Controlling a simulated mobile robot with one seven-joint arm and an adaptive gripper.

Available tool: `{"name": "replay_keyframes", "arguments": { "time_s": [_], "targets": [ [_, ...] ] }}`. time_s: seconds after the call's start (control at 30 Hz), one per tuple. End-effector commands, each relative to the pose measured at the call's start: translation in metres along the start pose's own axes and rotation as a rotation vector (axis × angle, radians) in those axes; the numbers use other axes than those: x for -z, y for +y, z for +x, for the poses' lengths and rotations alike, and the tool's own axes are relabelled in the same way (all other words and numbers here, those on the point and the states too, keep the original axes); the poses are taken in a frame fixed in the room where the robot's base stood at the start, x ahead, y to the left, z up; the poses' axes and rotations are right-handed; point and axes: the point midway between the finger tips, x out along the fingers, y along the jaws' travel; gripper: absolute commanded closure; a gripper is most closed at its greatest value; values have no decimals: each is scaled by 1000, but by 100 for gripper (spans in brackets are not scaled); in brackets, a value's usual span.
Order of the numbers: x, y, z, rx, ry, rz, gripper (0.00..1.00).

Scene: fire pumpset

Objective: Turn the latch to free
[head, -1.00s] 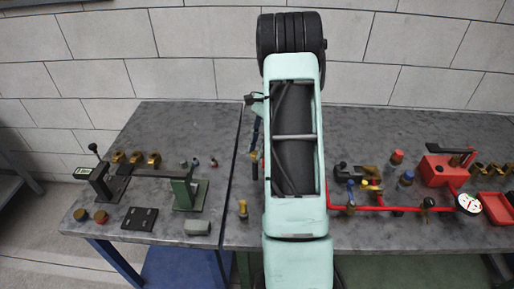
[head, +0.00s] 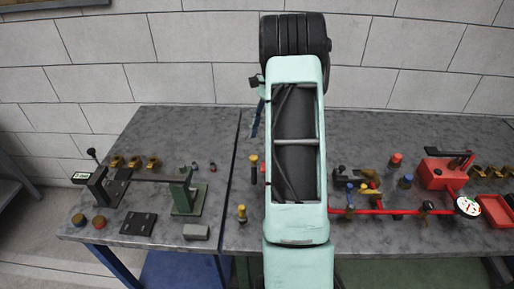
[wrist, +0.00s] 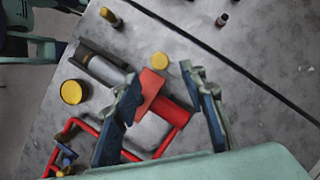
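In the wrist view my gripper (wrist: 163,82) is open, with its two blue-padded fingers apart. A red block (wrist: 150,86) and a red cylinder (wrist: 176,110) show between and beyond the fingers, with a grey cylindrical body (wrist: 108,72) to the left. Nothing is held, and I cannot tell whether a fingertip touches the red block. I cannot tell for certain which part is the latch. In the head view my arm hides most of the gripper and the bench behind it; only a blue finger shows at its left side.
A yellow-topped post (head: 253,162) and a brass-coloured fitting (head: 241,214) stand left of my arm. A red pump box (head: 437,174), red piping (head: 385,212) and a white gauge (head: 467,207) are at right. A green bracket (head: 187,197) with a dark lever is at left.

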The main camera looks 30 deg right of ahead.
Motion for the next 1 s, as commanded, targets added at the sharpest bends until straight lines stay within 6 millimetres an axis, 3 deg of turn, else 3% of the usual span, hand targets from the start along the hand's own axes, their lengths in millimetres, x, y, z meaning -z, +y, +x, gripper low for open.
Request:
{"name": "replay_keyframes", "arguments": {
  "time_s": [0.1,0.33,1.0],
  "targets": [
    [1,0,-25,2,3,1,61],
    [1,0,-51,0,1,2,61],
    [0,0,-55,-1,2,-2,61]
  ]
}}
